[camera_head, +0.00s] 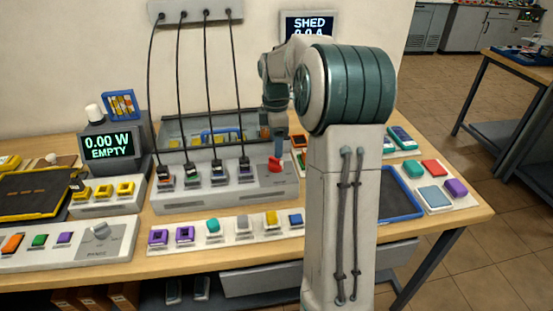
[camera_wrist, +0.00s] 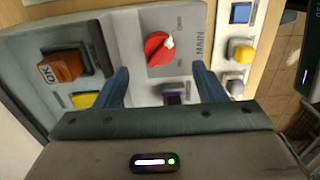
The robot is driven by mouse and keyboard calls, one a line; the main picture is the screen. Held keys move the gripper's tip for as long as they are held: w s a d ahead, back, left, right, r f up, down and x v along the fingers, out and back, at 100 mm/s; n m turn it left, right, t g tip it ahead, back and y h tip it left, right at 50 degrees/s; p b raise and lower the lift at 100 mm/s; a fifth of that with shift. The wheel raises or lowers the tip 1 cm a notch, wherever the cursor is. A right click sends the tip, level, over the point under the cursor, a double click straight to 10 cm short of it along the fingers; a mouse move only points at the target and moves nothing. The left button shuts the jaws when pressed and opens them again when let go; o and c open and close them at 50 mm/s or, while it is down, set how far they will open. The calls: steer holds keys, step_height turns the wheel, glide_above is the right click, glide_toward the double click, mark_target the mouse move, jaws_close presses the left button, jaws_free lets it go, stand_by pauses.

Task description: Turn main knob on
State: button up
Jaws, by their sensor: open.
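The main knob is a red rotary knob (camera_wrist: 158,48) with a white pointer mark, set on a light grey panel with the word MAIN printed beside it in the wrist view. In the head view the red knob (camera_head: 275,164) sits at the right end of the grey socket panel (camera_head: 262,190). My gripper (camera_wrist: 160,82) is open, its two blue fingers apart on either side below the knob in the wrist view. In the head view my gripper (camera_head: 277,150) points down just over the knob. Whether a finger touches the knob, I cannot tell.
Several plugs on black cables stand in the panel left of the knob. A display (camera_head: 106,147) reads 0.00 W EMPTY. A row of coloured blocks lies in front. A second panel with a grey knob (camera_head: 100,229) stands at left. A blue-rimmed tray (camera_head: 420,214) is at right.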

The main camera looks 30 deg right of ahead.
mark_target(276, 163)
step_height(276, 163, down, 7)
steer(key=shift+r, duration=0.1)
stand_by(0.3)
steer(key=c, duration=1)
